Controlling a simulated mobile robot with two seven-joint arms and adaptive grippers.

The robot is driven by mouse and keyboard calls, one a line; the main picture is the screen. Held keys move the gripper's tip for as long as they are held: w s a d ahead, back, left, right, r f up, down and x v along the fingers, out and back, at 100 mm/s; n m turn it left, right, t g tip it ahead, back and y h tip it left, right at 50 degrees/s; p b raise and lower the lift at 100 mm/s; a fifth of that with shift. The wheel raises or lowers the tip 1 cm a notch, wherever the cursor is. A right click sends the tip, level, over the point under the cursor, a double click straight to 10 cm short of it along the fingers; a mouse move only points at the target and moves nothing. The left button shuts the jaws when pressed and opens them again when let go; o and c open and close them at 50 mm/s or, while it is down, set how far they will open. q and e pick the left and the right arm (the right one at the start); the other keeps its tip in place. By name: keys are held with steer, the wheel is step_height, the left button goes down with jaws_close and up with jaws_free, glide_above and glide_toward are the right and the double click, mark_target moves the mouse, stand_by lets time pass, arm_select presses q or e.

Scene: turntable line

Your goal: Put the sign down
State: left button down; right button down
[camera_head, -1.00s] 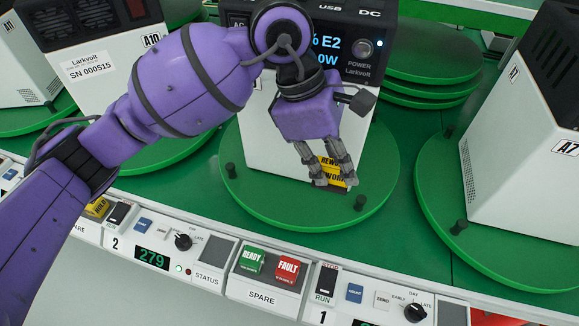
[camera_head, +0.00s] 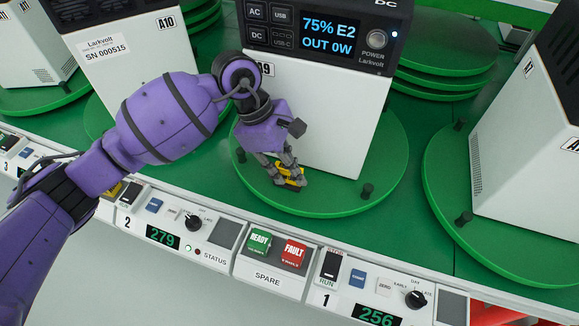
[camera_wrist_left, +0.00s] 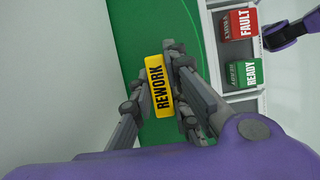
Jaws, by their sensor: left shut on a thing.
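The yellow REWORK sign (camera_head: 291,181) is between the fingers of my left gripper (camera_head: 283,172), low over the front left of the green turntable (camera_head: 330,202). I cannot tell whether it touches the disc. In the left wrist view, the sign (camera_wrist_left: 159,86) shows its black lettering between the fingers (camera_wrist_left: 160,95). The white power station (camera_head: 325,125) labelled A9 stands on the disc just behind the gripper. A purple and dark part (camera_wrist_left: 285,35) at the upper right of the wrist view looks like my right arm; its jaws are unclear.
Neighbouring stations stand left (camera_head: 140,75) and right (camera_head: 530,160). Stacked green discs (camera_head: 445,65) lie behind.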

arm_select(q)
steer(key=shift+f, duration=0.2)
steer(key=c, duration=1.7)
jaws_free()
steer(key=shift+w+r, duration=0.1)
steer(key=shift+r, duration=0.4)
steer(key=v, duration=1.1)
steer(key=shift+a+r, duration=0.15)
steer(key=shift+r, duration=0.1)
